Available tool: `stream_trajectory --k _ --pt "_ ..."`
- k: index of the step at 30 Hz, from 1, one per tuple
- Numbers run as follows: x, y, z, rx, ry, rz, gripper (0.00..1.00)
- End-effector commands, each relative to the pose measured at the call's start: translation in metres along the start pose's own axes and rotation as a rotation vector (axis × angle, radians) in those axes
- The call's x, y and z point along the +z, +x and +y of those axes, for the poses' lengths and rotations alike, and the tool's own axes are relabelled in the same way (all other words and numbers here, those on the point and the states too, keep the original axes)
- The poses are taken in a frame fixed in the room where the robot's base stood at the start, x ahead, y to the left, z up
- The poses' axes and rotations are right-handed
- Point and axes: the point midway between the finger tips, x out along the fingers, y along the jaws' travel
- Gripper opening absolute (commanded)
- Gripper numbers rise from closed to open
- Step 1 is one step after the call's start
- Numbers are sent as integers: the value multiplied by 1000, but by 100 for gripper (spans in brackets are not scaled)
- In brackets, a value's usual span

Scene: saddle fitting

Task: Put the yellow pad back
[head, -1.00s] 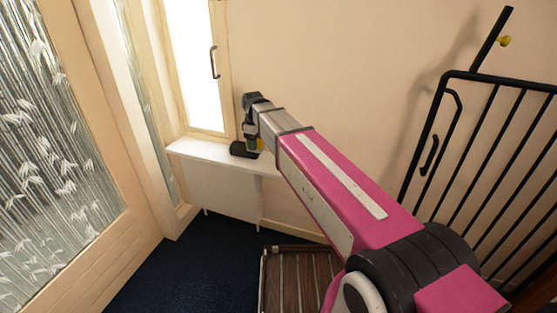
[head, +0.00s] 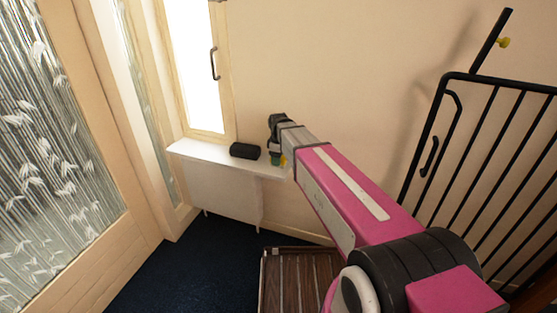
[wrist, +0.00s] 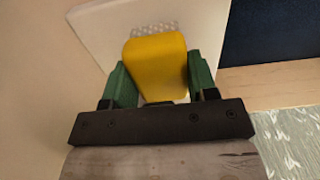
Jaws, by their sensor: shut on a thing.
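The yellow pad (wrist: 155,66) is a rounded block between the green fingers of my gripper (wrist: 160,80) in the wrist view. My gripper is shut on it. In the head view my gripper (head: 278,160) hangs at the right end of the white shelf, with a bit of the yellow pad (head: 283,160) showing beside it. The black metal gate (head: 480,150) stands at the right.
A black rounded box (head: 244,150) lies on the white shelf (head: 195,150) left of my gripper. A narrow bright window (head: 196,70) is above the shelf. A brown slatted rack (head: 290,283) is on the dark blue floor (head: 190,275). The wall between shelf and gate is bare.

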Motion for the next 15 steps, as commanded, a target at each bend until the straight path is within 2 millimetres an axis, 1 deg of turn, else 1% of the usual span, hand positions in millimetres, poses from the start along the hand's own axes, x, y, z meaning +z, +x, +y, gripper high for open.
stream_trajectory --k 2,11,12,13,14,15 --pt "0 6 0 -1 0 0 34" --pt "0 7 0 0 0 0 34" --pt "0 6 0 0 0 0 66" --pt "0 6 0 0 0 0 75" --pt "0 6 0 0 0 0 78" --pt "0 6 0 0 0 0 78"
